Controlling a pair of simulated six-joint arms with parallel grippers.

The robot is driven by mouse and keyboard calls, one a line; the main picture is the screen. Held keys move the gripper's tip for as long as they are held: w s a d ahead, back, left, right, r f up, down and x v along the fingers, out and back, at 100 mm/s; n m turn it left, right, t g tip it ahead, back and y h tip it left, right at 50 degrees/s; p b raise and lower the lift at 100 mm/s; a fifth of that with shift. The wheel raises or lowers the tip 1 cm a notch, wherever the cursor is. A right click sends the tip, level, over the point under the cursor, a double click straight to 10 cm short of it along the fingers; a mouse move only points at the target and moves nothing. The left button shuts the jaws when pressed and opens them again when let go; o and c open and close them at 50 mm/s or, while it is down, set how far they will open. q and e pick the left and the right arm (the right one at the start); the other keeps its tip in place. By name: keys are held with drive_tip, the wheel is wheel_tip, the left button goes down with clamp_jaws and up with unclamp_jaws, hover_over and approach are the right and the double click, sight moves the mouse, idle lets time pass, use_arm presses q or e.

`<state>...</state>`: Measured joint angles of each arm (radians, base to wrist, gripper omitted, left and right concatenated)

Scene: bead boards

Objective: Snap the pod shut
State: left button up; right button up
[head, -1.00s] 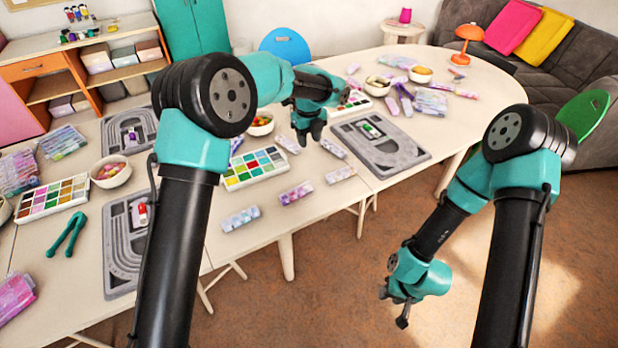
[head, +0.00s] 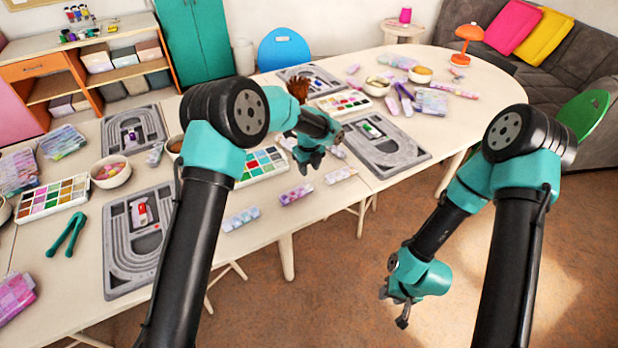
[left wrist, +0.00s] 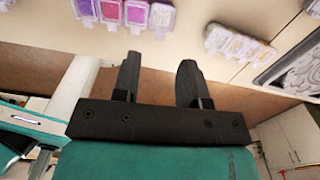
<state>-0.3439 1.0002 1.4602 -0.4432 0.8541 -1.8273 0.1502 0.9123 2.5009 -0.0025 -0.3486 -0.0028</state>
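Several small bead pods lie near the front edge of the long table (head: 262,222). A pink-purple strip of pods (head: 296,194) lies just below my left gripper (head: 308,170) in the head view, and a pale pod strip (head: 340,175) lies to its right. In the left wrist view, a purple pod strip (left wrist: 125,14) is at the top left and a paler one (left wrist: 238,45) at the upper right. I cannot tell which lid stands open. My left gripper is open, with nothing between its fingers. My right gripper (head: 398,308) hangs over the floor, away from the table.
Grey bead boards lie at the right (head: 400,160), left (head: 112,255) and back left (head: 118,142). A bead palette (head: 245,180) is partly behind my left arm. A bowl (head: 110,180) and green pliers (head: 75,222) are at the left.

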use_arm(q)
wheel_tip(320, 180, down, 5)
drive_tip(key=shift+f, duration=0.1)
drive_tip(key=shift+c, duration=0.4)
drive_tip(key=c, duration=0.5)
drive_tip(key=shift+s+d+f+t+y, duration=0.1)
drive_tip(key=shift+s+t+y, duration=0.1)
drive_tip(key=shift+t+y, duration=0.15)
drive_tip(key=shift+s+d+f+t+y, duration=0.15)
drive_tip(key=shift+s+f+t+y, duration=0.1)
drive_tip(key=shift+t+y, duration=0.25)
drive_tip(key=shift+s+d+f+t+y, duration=0.15)
drive_tip(key=shift+s+t+y, duration=0.1)
drive_tip(key=shift+t, duration=0.3)
drive_tip(key=shift+s+d+f+t+y, duration=0.2)
drive_tip(key=shift+f+t+y, duration=0.2)
drive_tip(key=shift+t, duration=0.25)
drive_tip(key=shift+s+d+f+t+y, duration=0.15)
drive_tip(key=shift+f+t+y, duration=0.1)
drive_tip(key=shift+t+y, duration=0.35)
drive_tip(key=shift+t, duration=0.25)
